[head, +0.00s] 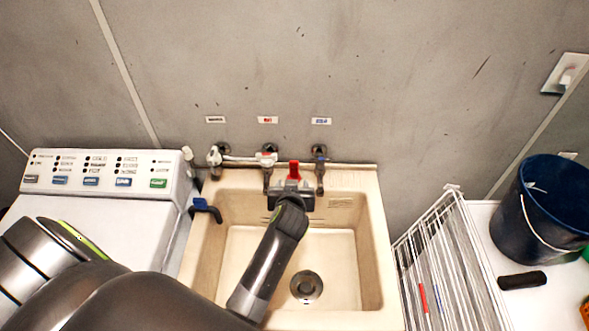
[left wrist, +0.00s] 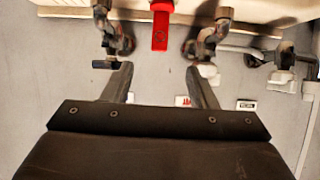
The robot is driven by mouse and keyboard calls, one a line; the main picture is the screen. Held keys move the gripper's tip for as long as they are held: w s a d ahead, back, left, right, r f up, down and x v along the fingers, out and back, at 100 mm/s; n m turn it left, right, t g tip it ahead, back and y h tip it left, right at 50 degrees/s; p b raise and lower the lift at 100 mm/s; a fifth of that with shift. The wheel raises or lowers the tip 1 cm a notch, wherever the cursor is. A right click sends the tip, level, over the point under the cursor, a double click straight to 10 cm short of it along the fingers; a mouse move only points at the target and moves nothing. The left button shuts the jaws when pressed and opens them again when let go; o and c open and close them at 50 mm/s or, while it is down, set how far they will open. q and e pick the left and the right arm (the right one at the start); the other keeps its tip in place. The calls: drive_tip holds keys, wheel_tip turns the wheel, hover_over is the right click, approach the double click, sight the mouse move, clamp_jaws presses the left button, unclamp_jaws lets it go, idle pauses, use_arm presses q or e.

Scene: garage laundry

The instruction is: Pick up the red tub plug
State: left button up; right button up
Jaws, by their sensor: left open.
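The red tub plug (head: 294,170) shows as a small upright red piece at the sink's back rim, between the taps. In the left wrist view the red plug (left wrist: 161,25) is a narrow red tab just beyond the fingertips, roughly centred between them. My left gripper (head: 292,185) reaches over the sink to its back edge. In the left wrist view its two fingers (left wrist: 159,70) stand apart with nothing between them. The gripper hides the lower part of the plug in the head view. My right gripper is not in view.
The beige sink (head: 376,235) has a drain (head: 306,287) in its floor. Taps with white (head: 265,158) and blue (head: 320,158) handles flank the plug closely. A washing machine (head: 115,215) stands left; a white wire rack (head: 440,240) and dark blue bucket (head: 535,215) stand right.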

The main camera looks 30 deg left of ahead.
sight(294, 167)
use_arm(q)
drive_tip(key=b+x, duration=0.7)
drive_tip(key=x, duration=0.2)
drive_tip(key=shift+w+a+f, duration=0.1)
drive_tip(key=shift+f, duration=0.2)
drive_tip(key=shift+w+a+f+b, duration=0.15)
drive_tip(key=shift+w+a+b, duration=0.05)
drive_tip(key=shift+w+b, duration=0.2)
drive_tip(key=b+x, duration=0.3)
drive_tip(key=shift+w+a+f, duration=0.1)
drive_tip(key=shift+w, duration=0.35)
drive_tip(key=shift+w+a+f+b, duration=0.2)
drive_tip(key=shift+w+b, duration=0.25)
drive_tip(key=shift+b, duration=0.15)
drive_tip(key=shift+r, duration=0.1)
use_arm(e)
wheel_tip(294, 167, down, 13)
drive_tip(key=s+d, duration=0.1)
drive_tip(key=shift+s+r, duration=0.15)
use_arm(q)
drive_tip(key=shift+c, duration=0.4)
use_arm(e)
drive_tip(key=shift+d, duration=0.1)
use_arm(q)
drive_tip(key=c, duration=1)
